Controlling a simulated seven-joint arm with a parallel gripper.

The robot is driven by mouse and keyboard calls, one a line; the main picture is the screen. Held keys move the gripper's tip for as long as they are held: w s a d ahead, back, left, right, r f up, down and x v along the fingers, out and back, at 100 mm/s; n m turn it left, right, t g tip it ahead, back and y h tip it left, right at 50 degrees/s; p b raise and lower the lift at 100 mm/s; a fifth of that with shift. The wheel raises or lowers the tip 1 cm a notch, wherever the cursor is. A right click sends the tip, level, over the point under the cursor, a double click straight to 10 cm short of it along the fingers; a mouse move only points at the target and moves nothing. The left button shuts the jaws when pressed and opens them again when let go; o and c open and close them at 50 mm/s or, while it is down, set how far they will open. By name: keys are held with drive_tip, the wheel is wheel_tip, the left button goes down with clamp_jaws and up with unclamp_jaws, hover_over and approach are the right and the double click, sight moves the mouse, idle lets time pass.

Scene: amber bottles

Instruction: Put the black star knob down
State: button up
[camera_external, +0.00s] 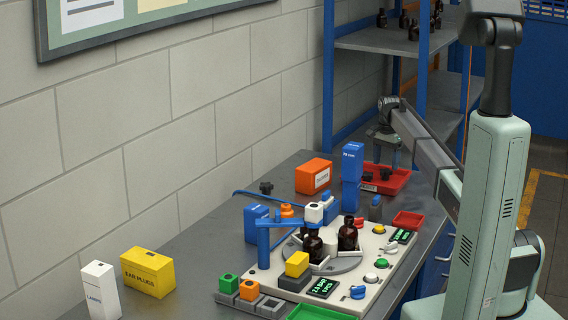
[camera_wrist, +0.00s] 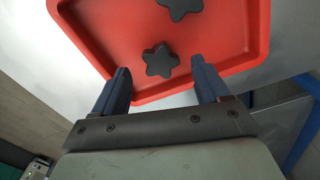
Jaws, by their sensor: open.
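Two black star knobs lie in the red tray at the back of the bench. In the wrist view one star knob (camera_wrist: 160,61) lies near the tray's near wall, in line with the gap between my fingers. The other star knob (camera_wrist: 181,8) is farther in and cut off by the top edge. The red tray (camera_wrist: 255,35) also shows in the external view (camera_external: 402,181), below my gripper. My gripper (camera_external: 386,162) is open, fingers pointing down, with nothing held between them. The fingers stand clear of the nearer knob on both sides.
Another dark knob (camera_external: 266,187) sits on the bench farther left. Blue boxes (camera_external: 352,163) and an orange box (camera_external: 313,176) stand left of the tray. A fixture plate (camera_external: 262,284) with amber bottles (camera_external: 348,234) fills the bench front. Blue shelf posts (camera_external: 421,60) rise behind my arm.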

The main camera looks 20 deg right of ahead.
sight(385, 170)
wheel_tip(385, 170, up, 9)
drive_tip(key=shift+r, duration=0.15)
